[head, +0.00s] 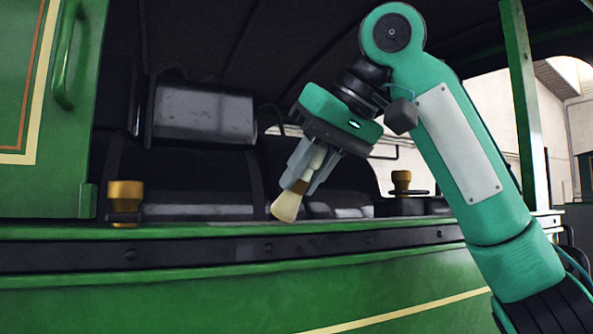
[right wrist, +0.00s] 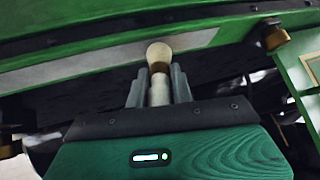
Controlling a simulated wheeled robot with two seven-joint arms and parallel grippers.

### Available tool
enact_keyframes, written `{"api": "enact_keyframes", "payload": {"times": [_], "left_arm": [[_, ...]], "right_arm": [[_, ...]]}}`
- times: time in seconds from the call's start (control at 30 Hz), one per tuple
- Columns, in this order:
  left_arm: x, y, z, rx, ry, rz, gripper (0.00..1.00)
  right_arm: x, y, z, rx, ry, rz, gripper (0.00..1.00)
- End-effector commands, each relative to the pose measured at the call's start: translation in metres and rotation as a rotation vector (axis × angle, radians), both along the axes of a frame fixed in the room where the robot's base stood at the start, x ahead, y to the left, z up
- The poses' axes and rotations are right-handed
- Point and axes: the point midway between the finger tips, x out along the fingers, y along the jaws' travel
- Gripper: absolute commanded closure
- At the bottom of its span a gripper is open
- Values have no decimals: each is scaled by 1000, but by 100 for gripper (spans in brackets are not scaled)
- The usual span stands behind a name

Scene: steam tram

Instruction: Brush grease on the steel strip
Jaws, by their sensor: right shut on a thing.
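My right gripper (head: 303,176) is shut on a brush with pale bristles (head: 287,206) and a brass-coloured band. The brush points down and slightly left, its tip just above the green sill in the head view. In the right wrist view, the brush (right wrist: 159,56) stands between the fingers of my gripper (right wrist: 159,88). The grey steel strip (right wrist: 100,61) runs behind the bristles along a green edge. It seems to show in the head view as a pale band (head: 196,212) behind the sill. I cannot tell whether the bristles touch it. My left gripper is not in view.
A brass-topped fitting (head: 125,195) stands on the sill at left, and another (head: 401,183) stands to the right of the brush. A dark cylinder (head: 203,112) is behind. Green posts (head: 526,110) rise at the sides, under a dark roof.

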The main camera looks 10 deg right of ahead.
Motion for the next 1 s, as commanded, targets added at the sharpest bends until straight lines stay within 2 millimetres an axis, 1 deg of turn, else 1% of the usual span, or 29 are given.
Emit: {"api": "enact_keyframes", "payload": {"times": [0.2, 0.3, 0.47, 0.57, 0.8, 1.0], "left_arm": [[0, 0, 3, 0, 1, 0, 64], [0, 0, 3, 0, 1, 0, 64], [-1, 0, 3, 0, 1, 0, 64], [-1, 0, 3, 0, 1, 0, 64], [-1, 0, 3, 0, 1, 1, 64], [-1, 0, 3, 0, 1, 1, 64]], "right_arm": [[6, -19, 0, 1, 0, -2, 100], [8, -25, 0, 0, -1, -2, 100], [9, -29, -1, 0, -1, -1, 100], [11, -35, -1, 1, 0, -2, 100], [18, -55, -2, 1, 1, -2, 100], [20, -62, -2, 0, 0, 0, 100]]}}
